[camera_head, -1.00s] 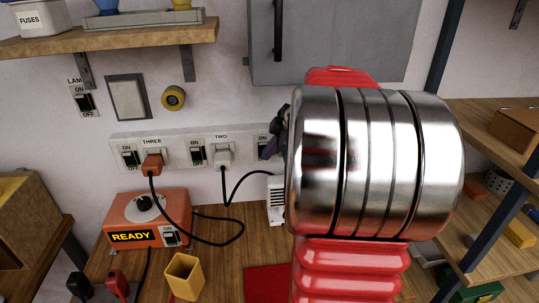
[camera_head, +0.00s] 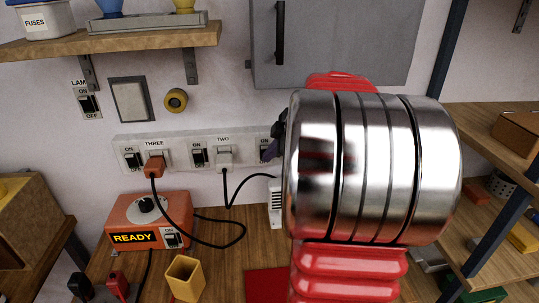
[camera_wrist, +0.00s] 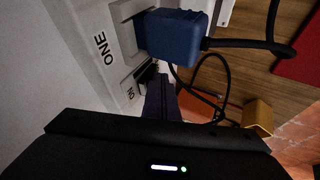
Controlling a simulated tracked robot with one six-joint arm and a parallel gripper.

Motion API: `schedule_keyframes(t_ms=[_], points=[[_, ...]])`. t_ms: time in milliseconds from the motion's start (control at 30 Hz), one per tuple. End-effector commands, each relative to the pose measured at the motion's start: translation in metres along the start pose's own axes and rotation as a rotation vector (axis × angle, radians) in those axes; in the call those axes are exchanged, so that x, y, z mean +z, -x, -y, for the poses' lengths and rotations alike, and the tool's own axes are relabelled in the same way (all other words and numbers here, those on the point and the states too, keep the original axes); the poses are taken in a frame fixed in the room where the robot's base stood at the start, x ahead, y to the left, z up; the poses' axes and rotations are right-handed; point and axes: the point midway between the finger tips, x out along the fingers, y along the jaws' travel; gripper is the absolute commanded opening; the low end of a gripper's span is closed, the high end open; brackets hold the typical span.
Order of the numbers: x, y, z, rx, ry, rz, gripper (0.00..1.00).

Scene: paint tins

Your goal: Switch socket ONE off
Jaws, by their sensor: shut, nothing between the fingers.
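Socket ONE, named by its label, is on the white socket strip in the wrist view (camera_wrist: 120,38), with a blue plug (camera_wrist: 172,36) in it. Its black rocker switch (camera_wrist: 147,73) sits beside the plug, near an ON label. My gripper (camera_wrist: 158,82) is shut and empty, its dark fingertips at the switch, touching it or very close. In the head view the switch (camera_head: 264,153) shows partly, with my gripper (camera_head: 273,146) at its right edge. My arm hides the blue plug there. I cannot tell the rocker's position.
Socket THREE holds an orange plug (camera_head: 154,167) and socket TWO a white plug (camera_head: 224,158), each with its own switch on the left. Black cables hang over the bench. An orange READY box (camera_head: 135,212) and a yellow cup (camera_head: 185,277) stand below. A grey cabinet (camera_head: 350,40) is above.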

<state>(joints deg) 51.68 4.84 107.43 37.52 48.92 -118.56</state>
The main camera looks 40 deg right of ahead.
Motion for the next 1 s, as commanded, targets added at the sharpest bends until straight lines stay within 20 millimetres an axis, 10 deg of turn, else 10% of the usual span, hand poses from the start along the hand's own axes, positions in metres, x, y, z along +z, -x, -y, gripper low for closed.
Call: schedule_keyframes(t_ms=[1000], points=[[-0.006,0.017,-0.003,0.003,-0.003,0.002,0.0]])
